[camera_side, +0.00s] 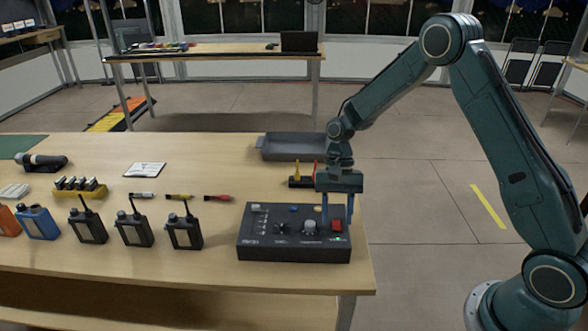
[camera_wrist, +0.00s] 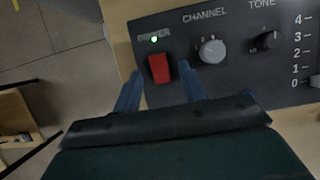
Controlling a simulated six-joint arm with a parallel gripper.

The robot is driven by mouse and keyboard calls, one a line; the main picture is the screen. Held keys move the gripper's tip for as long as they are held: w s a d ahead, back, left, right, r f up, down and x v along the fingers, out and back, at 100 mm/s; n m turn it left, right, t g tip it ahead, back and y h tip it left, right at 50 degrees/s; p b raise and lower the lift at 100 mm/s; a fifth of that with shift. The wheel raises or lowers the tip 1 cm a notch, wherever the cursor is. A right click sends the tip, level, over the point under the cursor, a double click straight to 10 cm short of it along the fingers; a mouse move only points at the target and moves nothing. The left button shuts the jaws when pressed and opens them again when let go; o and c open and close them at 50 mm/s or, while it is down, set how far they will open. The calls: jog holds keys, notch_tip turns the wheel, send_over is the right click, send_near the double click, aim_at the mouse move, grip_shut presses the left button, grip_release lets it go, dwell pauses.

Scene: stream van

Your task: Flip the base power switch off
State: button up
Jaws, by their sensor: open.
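The base unit (camera_side: 265,243) is a dark box with a control panel at the right front of the table. Its red power switch (camera_side: 337,226) is at the panel's right end. In the wrist view the red switch (camera_wrist: 159,68) sits under a POWER label, with a green light (camera_wrist: 154,39) lit above it. My gripper (camera_side: 337,212) is open above the switch, pointing down. In the wrist view its two blue fingers (camera_wrist: 160,82) stand on either side of the switch, with nothing between them but the switch. I cannot tell whether they touch it.
The grey channel knob (camera_wrist: 212,51) is close beside the right finger, and the tone knob (camera_wrist: 266,41) lies further right. Several radios (camera_side: 185,232) stand left of the base unit. A grey tray (camera_side: 291,155) and a small yellow-and-red-handled item (camera_side: 299,182) lie behind it.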

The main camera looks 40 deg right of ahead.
jog(key=shift+f, duration=0.1)
grip_shut()
jog(key=shift+s+a, duration=0.1)
jog(key=shift+a, duration=0.05)
jog(key=shift+t+h, duration=0.4)
jog(key=shift+s+a+t+h, duration=0.2)
jog(key=shift+t+h, duration=0.4)
grip_release()
